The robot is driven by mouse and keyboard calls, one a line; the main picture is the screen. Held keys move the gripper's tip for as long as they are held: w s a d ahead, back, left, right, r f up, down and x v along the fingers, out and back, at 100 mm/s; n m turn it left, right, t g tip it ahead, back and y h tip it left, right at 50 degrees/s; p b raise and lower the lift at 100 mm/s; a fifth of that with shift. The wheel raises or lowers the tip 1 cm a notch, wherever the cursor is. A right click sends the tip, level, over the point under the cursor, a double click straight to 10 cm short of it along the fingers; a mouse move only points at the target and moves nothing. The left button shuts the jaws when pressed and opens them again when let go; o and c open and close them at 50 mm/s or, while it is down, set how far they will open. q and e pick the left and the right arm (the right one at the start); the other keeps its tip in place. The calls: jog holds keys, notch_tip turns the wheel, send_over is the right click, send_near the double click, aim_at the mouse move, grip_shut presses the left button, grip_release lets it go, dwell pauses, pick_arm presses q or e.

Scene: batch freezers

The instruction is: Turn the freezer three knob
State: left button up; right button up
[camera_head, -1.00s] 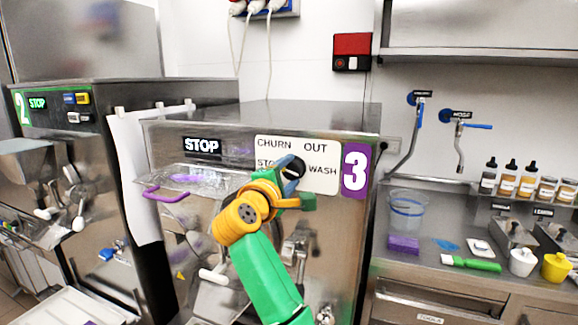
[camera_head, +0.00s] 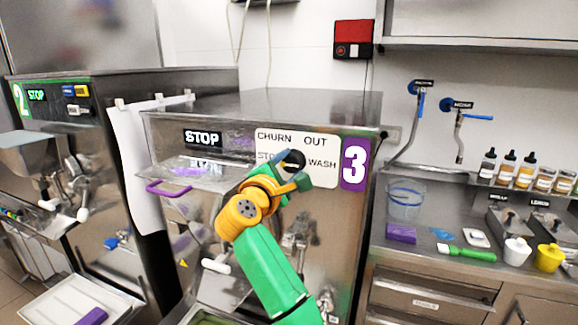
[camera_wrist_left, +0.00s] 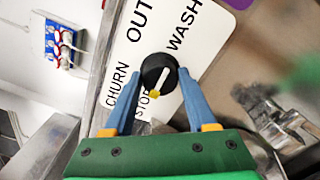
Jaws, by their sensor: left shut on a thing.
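Freezer three (camera_head: 340,110) carries a purple panel with a white 3 (camera_head: 355,164). Its white label plate (camera_head: 320,182) reads CHURN, OUT, WASH and STOP around a black round knob (camera_head: 293,158). In the left wrist view the knob (camera_wrist_left: 153,62) has a white pointer line with a yellow tip, pointing toward the STOP word. My left gripper (camera_head: 286,172) is at the knob; in the left wrist view its blue fingers (camera_wrist_left: 158,78) are on both sides, shut on it. The gripper covers part of STOP in the head view. My right gripper is not in view.
A purple handle (camera_head: 168,189) sticks out at the freezer's front left. Freezer two (camera_head: 60,150) stands to the left. A counter on the right holds a clear jug (camera_head: 405,202), a green brush (camera_head: 466,252) and several bottles.

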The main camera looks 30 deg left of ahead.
pick_arm(q)
jog(key=shift+r, duration=0.15)
jog(key=o, duration=1.4)
jog(key=shift+w, duration=0.15)
jog(key=shift+s+f, duration=0.2)
jog(key=b+v, duration=0.3)
jog(key=v, duration=0.3)
jog(key=shift+s+d+r, duration=0.1)
jog(key=shift+s+d, duration=0.1)
jog(key=shift+s, duration=0.15)
